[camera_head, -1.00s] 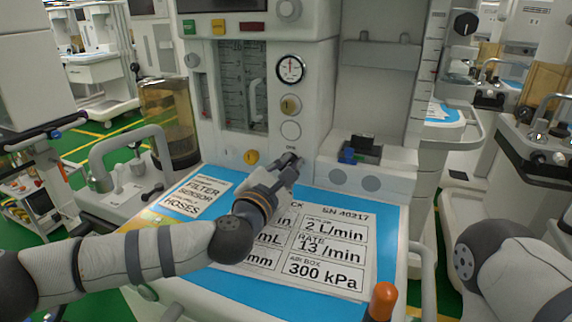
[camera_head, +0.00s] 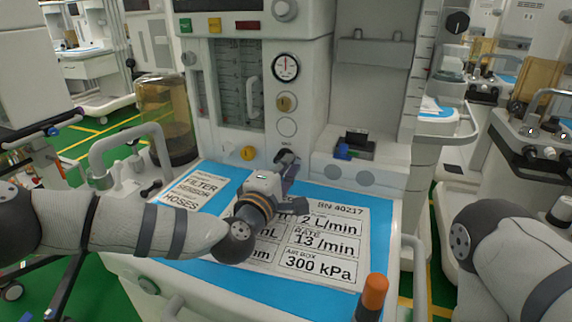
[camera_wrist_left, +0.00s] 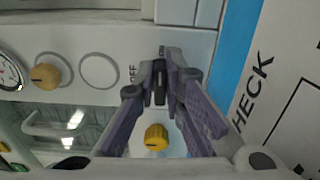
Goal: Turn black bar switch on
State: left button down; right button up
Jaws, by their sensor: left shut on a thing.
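The black bar switch (camera_wrist_left: 160,88) sits on the pale front panel of the cart. In the left wrist view it stands between the fingertips of my left gripper (camera_wrist_left: 160,75), which is shut on it. An OFF label (camera_wrist_left: 133,73) shows beside it. In the head view my left gripper (camera_head: 288,162) reaches the panel just below a blank round disc, and its fingers largely hide the switch. The switch's exact angle is hard to tell.
A yellow knob (camera_head: 248,153) is left of the switch, and a gauge (camera_head: 285,66) and brass knob (camera_head: 286,103) are above. A printed checklist (camera_head: 320,262) lies on the blue worktop (camera_head: 205,272) below my wrist. An orange-topped post (camera_head: 374,292) stands at the front.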

pick_arm(q)
jog(key=shift+m, duration=0.4)
jog(key=c, duration=1.7)
grip_release()
jog(key=v, duration=1.2)
